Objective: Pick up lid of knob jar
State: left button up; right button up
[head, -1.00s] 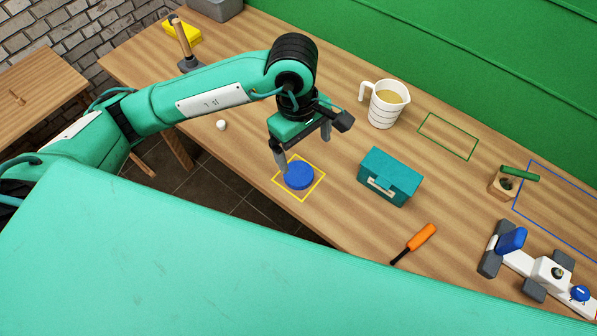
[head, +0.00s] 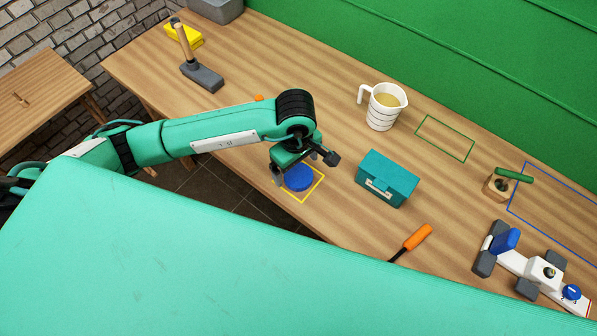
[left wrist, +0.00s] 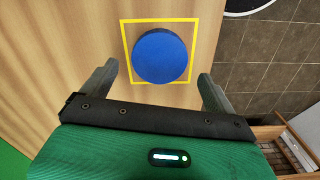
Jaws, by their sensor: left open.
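A blue round piece (head: 299,179) sits inside a yellow square outline on the wooden table. It is the thing nearest my gripper, and I see no knob on it. My left gripper (head: 296,172) is open and empty, low over the blue piece, with a finger towards each side. In the left wrist view the blue disc (left wrist: 160,56) lies ahead of the open fingers (left wrist: 157,80), between their lines and not gripped. I cannot tell whether it is the jar's lid or how far above it the fingertips are. My right gripper is not in view.
A teal box (head: 388,178) stands close to the right of my gripper. A measuring jug (head: 384,106) stands behind it. The table's front edge is close.

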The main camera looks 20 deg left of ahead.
aim_at(298, 177)
pick_arm(q)
notch_tip(298, 177, down, 2)
jog(key=shift+f, duration=0.35)
jog(key=shift+w, duration=0.1)
jog(key=shift+c, duration=0.6)
jog(key=c, duration=0.9)
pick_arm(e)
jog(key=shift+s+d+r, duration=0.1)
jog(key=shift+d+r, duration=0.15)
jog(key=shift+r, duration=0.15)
pick_arm(q)
jog(key=shift+c, duration=0.2)
